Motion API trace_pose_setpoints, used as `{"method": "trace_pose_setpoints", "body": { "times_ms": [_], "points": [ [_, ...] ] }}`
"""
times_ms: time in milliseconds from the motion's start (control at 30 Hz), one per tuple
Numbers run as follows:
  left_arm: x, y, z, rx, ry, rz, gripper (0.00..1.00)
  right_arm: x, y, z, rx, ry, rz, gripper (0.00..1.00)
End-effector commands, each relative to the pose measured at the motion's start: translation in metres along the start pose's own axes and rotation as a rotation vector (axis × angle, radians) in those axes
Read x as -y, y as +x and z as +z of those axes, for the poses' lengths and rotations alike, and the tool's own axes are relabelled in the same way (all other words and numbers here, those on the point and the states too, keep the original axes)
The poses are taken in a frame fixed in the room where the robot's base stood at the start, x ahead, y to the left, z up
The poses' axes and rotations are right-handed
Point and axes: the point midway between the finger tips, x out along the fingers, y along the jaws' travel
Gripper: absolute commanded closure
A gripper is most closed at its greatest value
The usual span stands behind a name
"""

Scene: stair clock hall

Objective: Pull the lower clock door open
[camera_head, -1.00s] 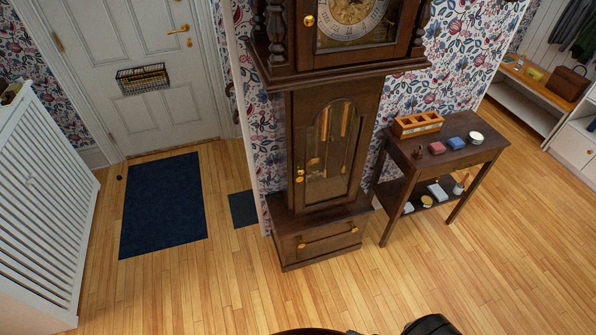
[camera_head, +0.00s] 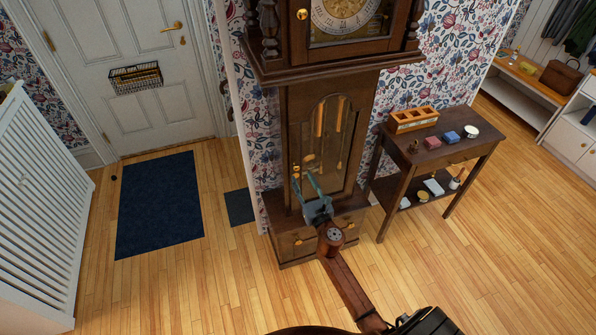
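The tall brown clock (camera_head: 285,105) stands against the papered wall. Its lower door (camera_head: 350,150) is a narrow wooden frame with an arched glass pane, and it looks shut. A small brass knob (camera_head: 296,169) sits on the door's left edge. My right gripper (camera_head: 301,177) is in front of the door's lower left part, with its two fingers apart and pointing up toward the knob. It looks empty. I cannot tell whether a finger touches the knob or door. My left gripper is not in view.
The clock's wider base (camera_head: 275,245) juts out below the door, partly hidden by my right arm. A dark side table (camera_head: 455,155) with small items stands close on the right. A blue mat (camera_head: 158,205) lies left on the wooden floor, which is mostly clear.

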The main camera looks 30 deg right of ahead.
Motion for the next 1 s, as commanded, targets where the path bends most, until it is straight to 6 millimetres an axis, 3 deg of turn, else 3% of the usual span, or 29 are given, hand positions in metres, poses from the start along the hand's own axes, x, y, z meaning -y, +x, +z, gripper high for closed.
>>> {"method": "trace_pose_setpoints", "body": {
  "times_ms": [200, 400, 733, 1000],
  "points": [
    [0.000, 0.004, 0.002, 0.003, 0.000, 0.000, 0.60, -0.001, 0.037, -0.001, 0.000, 0.004, 0.001, 0.64],
    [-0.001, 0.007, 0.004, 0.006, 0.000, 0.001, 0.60, -0.001, 0.056, -0.002, -0.002, 0.007, 0.001, 0.64],
    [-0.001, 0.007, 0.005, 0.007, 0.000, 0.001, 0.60, -0.001, 0.060, -0.002, -0.003, 0.007, 0.001, 0.64],
    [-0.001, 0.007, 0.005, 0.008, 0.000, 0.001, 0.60, -0.001, 0.060, -0.002, -0.003, 0.007, 0.001, 0.82]
  ]
}}
